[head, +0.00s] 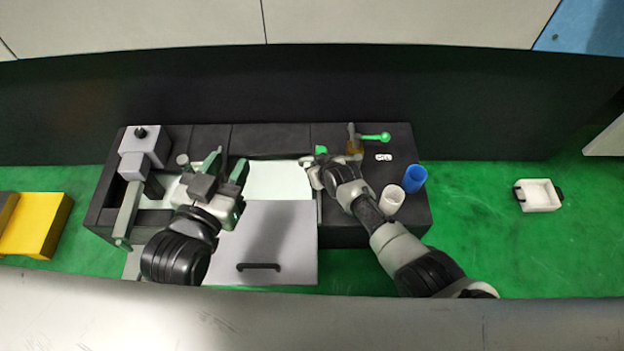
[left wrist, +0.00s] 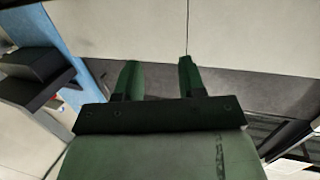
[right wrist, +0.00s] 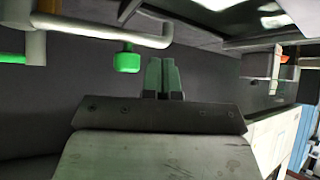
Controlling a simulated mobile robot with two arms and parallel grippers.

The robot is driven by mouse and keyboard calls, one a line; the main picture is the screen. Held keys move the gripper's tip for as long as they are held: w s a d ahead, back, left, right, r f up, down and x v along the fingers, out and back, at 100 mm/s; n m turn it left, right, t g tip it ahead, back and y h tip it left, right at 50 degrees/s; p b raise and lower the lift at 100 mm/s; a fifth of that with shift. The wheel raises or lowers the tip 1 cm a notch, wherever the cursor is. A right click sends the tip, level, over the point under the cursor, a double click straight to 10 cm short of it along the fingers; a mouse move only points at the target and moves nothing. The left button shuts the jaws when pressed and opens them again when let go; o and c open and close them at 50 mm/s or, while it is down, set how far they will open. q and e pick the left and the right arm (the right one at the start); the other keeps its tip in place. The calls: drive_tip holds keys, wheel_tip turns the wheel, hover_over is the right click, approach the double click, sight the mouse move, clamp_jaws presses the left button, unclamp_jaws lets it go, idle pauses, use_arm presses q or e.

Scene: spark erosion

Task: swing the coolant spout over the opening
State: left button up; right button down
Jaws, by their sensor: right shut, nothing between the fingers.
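The coolant spout is a bent grey pipe (right wrist: 100,30) with a green tip (right wrist: 127,61), and its green handle (head: 376,137) points right from the post at the back right of the black machine. In the head view the green tip (head: 320,150) is by the right end of the pale, lit opening (head: 275,176). My right gripper (head: 318,166) is shut and empty close to the tip; its fingers (right wrist: 160,75) appear just right of the tip in the right wrist view, and contact cannot be told. My left gripper (head: 229,164) is open and empty above the opening's left part.
A grey cover with a black handle (head: 258,266) lies in front of the opening. A white cup (head: 392,199) and blue cup (head: 414,179) stand right of my right forearm. A grey column unit (head: 143,150) rises at the left. A white bin (head: 538,195) is on the green floor.

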use_arm(q)
drive_tip(key=s+a+f+g+y+p, duration=0.1)
drive_tip(key=s+a+f+g+p, duration=0.1)
drive_tip(key=s+g, duration=0.4)
drive_tip(key=s+a+f+g+y+p, duration=0.2)
drive_tip(key=s+a+f+g+p, duration=0.1)
drive_tip(key=s+g, duration=0.4)
wheel_tip(320, 180, down, 3)
drive_tip(key=shift+s+a+r+n+y+p, duration=0.2)
drive_tip(key=shift+a+n+y+p, duration=0.1)
drive_tip(key=shift+p, duration=0.35)
use_arm(e)
drive_tip(key=s+r, duration=0.6)
drive_tip(key=s, duration=0.2)
drive_tip(key=shift+s+a+r, duration=0.25)
drive_tip(key=shift+a+r, duration=0.05)
drive_tip(key=shift+a, duration=0.05)
use_arm(q)
drive_tip(key=shift+f, duration=0.1)
